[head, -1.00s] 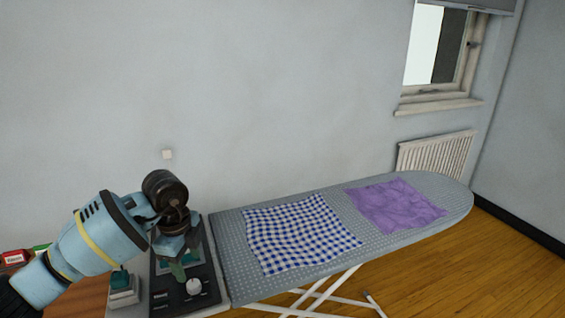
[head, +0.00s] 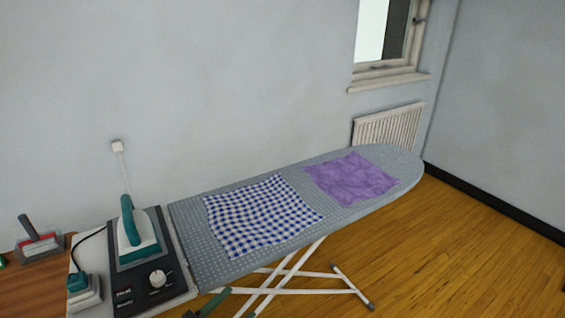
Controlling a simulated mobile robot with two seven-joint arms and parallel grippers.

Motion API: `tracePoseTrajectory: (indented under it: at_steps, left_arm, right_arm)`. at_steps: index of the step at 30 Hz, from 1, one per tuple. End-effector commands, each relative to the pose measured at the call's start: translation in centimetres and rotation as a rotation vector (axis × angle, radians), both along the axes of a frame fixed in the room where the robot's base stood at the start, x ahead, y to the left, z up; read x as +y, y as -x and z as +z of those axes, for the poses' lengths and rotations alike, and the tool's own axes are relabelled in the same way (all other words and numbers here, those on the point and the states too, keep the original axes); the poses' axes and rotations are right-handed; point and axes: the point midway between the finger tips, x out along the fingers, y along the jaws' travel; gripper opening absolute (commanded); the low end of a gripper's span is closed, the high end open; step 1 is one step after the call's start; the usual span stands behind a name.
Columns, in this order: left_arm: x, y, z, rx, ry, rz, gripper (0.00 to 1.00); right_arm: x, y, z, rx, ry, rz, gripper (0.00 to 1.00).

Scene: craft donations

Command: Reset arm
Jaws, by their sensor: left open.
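My left gripper (head: 205,308) shows only as dark green-grey fingertips at the bottom edge, in front of the ironing board's near end. It is open, and I see nothing between the fingers. The rest of my left arm is out of view. My right gripper is not in view. A teal and white iron (head: 138,240) stands on a dark base with a white dial (head: 157,278), apart from the gripper.
The grey dotted ironing board (head: 191,250) carries a blue checked cloth (head: 258,215) and a purple cloth (head: 350,178). A small teal-topped item (head: 85,292) stands left of the base. A red-and-grey item (head: 40,243) sits on the wooden surface (head: 35,285). Wooden floor (head: 450,260) is free at right.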

Motion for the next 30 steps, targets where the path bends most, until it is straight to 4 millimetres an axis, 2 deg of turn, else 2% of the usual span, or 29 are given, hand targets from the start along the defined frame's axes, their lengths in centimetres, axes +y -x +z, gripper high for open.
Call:
tracePoseTrajectory:
  at_steps: [1,5,6,9,13,16,19,22,30]
  left_arm:
    - [1.4,0.7,-2.2,0.08,0.014,0.105,0.53]
    - [5.3,3.2,-8.2,0.307,-0.013,0.343,0.53]
    - [6.3,4.5,-10.3,0.388,-0.033,0.402,0.53]
    - [8.4,8.2,-14.8,0.578,-0.089,0.506,0.53]
    - [9.9,13.2,-19.0,0.779,-0.16,0.566,0.53]
    - [10.4,16.0,-20.9,0.882,-0.197,0.579,0.53]
    - [10.6,17.6,-21.8,0.939,-0.217,0.581,0.53]
    - [10.6,18.1,-22.1,0.959,-0.225,0.58,0.53]
    - [10.6,18.1,-22.1,0.957,-0.226,0.579,0.53]
  right_arm:
    - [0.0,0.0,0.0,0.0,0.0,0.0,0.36]
    - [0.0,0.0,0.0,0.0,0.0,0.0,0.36]
    - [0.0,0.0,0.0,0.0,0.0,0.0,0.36]
    - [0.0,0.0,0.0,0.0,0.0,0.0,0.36]
    - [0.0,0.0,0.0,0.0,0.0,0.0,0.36]
    - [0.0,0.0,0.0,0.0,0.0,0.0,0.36]
    - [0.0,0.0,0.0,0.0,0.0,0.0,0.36]
    - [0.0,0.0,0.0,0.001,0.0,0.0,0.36]
    - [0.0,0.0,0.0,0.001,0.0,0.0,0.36]
